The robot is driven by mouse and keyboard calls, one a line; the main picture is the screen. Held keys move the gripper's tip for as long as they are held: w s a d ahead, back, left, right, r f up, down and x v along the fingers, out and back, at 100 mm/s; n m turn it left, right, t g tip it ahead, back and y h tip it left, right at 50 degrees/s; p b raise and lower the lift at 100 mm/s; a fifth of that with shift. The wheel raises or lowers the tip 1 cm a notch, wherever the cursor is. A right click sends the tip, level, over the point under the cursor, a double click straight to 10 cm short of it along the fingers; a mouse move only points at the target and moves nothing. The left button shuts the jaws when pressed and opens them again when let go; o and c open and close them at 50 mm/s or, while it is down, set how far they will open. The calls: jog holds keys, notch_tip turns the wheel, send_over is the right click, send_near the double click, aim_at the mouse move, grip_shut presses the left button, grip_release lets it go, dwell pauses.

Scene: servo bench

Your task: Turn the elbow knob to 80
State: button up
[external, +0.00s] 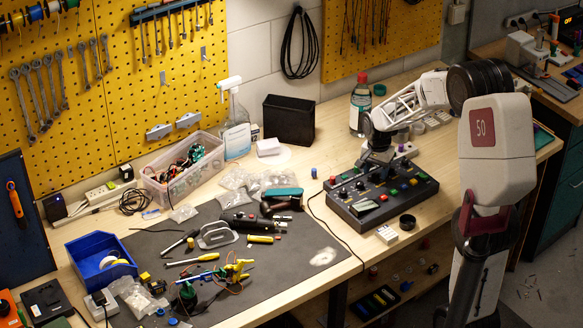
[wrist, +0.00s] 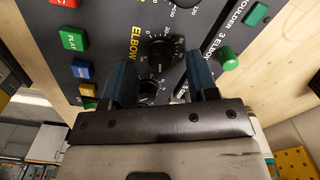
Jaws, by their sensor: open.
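The black control box (external: 345,208) lies on the bench under my gripper (external: 377,158). In the wrist view, a round black knob (wrist: 160,50) stands beside the yellow ELBOW lettering (wrist: 134,42), with a white number scale around it. The scale is too small to read surely, and I cannot tell the knob's setting. My gripper (wrist: 160,66) is open; its two blue fingers lie left and right of the knob, apart from it in the picture. A second black knob (wrist: 148,87) shows lower between the fingers, partly hidden by the gripper body.
Green PLAY (wrist: 73,38), blue (wrist: 81,70) and red (wrist: 66,2) buttons lie left of the fingers. A green knob (wrist: 226,58) stands close to the right finger.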

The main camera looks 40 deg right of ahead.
jog(key=shift+f, duration=0.8)
jog(key=c, duration=0.9)
jog(key=shift+c, duration=0.2)
